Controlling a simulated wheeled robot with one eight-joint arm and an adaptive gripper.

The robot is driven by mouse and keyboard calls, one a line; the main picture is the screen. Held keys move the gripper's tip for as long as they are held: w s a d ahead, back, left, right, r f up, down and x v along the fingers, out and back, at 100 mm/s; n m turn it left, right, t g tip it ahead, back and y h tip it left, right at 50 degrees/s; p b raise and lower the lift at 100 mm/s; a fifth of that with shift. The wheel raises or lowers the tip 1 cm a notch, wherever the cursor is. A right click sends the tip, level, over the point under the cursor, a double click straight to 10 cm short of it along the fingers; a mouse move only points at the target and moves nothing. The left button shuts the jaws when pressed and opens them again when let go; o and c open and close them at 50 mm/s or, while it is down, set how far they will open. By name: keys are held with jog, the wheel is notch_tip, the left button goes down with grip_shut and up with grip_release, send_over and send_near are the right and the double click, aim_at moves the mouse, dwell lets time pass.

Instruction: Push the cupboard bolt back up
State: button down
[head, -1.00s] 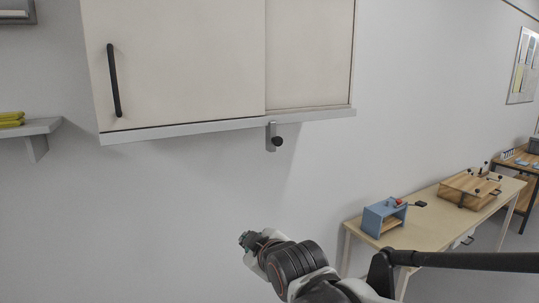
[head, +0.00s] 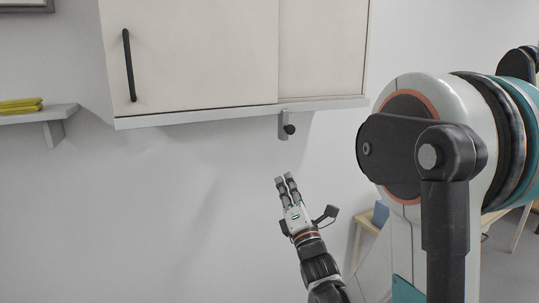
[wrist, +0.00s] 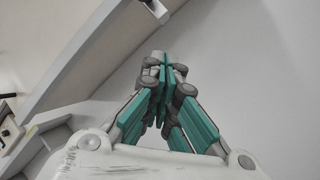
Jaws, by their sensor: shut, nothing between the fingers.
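The cupboard (head: 200,55) hangs on the wall, with a pale sliding door and a dark vertical handle. Its bolt (head: 284,127) sits under the cupboard's bottom edge, a small grey plate with a dark round knob (head: 290,129). My gripper (head: 287,178) is below the bolt, pointing upward, apart from it. Its fingers are together and empty; they also show shut in the wrist view (wrist: 166,72). In the wrist view the bolt (wrist: 157,9) is at the top edge, partly cut off, beyond the fingertips.
A wall shelf (head: 60,115) with yellow folded cloths (head: 20,105) is at the left. My own arm covers much of the right side, hiding most of the table there. A blue box (head: 380,213) shows partly behind it. The wall below the cupboard is clear.

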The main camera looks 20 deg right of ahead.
jog(key=shift+s+d+f+n+t+y+b, duration=0.15)
jog(key=shift+s+f+n+t+y, duration=0.25)
jog(key=shift+n, duration=0.5)
jog(key=shift+s+d+f+n+t+y+b, duration=0.1)
jog(key=shift+s+d+f+n+t+b, duration=0.1)
jog(key=shift+s+n+t, duration=0.5)
jog(key=shift+s+d+f+n+t+y+b, duration=0.1)
jog(key=shift+s+d+f+n+t+y, duration=0.15)
jog(key=shift+n, duration=0.85)
jog(key=shift+a, duration=0.1)
jog(key=p, duration=0.3)
send_near(286, 126)
jog(key=w+a+f, duration=0.3)
jog(key=shift+w+d+r+b, duration=0.15)
jog(key=shift+d+r, duration=0.15)
jog(key=shift+r, duration=0.35)
jog(key=shift+w+d+r+b, duration=0.1)
jog(key=shift+d+r, duration=0.2)
jog(key=shift+r, duration=0.4)
jog(key=shift+w+d+r+b, duration=0.15)
jog(key=shift+d+r, duration=0.15)
jog(key=shift+r, duration=0.35)
